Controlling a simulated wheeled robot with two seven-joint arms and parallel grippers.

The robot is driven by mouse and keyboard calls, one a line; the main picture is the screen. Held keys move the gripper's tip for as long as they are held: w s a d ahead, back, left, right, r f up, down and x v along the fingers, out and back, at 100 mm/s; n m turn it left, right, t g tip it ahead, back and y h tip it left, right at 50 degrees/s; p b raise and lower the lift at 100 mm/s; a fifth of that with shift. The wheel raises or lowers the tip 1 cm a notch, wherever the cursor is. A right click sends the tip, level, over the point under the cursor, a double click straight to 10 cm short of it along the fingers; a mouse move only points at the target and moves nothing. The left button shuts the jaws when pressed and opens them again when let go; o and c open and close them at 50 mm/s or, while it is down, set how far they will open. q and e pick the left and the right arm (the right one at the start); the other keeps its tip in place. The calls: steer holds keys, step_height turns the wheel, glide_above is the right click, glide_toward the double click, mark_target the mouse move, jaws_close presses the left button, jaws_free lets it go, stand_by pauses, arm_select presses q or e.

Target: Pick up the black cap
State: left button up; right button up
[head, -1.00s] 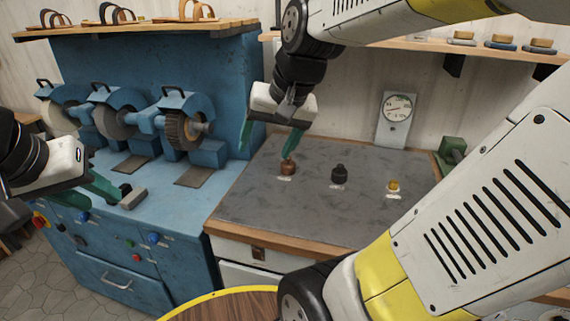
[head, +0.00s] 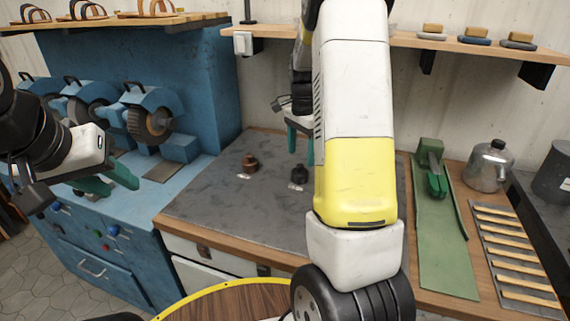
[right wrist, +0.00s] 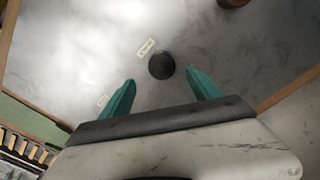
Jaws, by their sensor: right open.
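The black cap (head: 298,176), a small dark knobbed piece, stands upright on the grey mat (head: 215,195) of the bench, a label beside it. In the right wrist view, the black cap (right wrist: 161,66) appears as a dark disc between the fingertips. My right gripper (head: 300,146) is open and empty, pointing down above the black cap; its green fingers also show in the right wrist view (right wrist: 160,78). My left gripper (head: 112,180) is open and empty over the blue machine's front, well away from the cap.
A brown cap (head: 250,163) stands left of the black cap. My right forearm hides the mat's right part. Further right are a green tool on a green strip (head: 445,250), a slatted rack (head: 515,260) and a metal pot (head: 489,165). A shelf (head: 450,47) runs above.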

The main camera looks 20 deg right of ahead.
mark_target(300, 165)
step_height(300, 165, down, 6)
steer(key=shift+w+a+f, duration=0.1)
steer(key=shift+w+f, duration=0.05)
steer(key=shift+f, duration=0.05)
steer(key=shift+c, duration=0.4)
steer(key=c, duration=1.3)
steer(key=shift+r, duration=0.1)
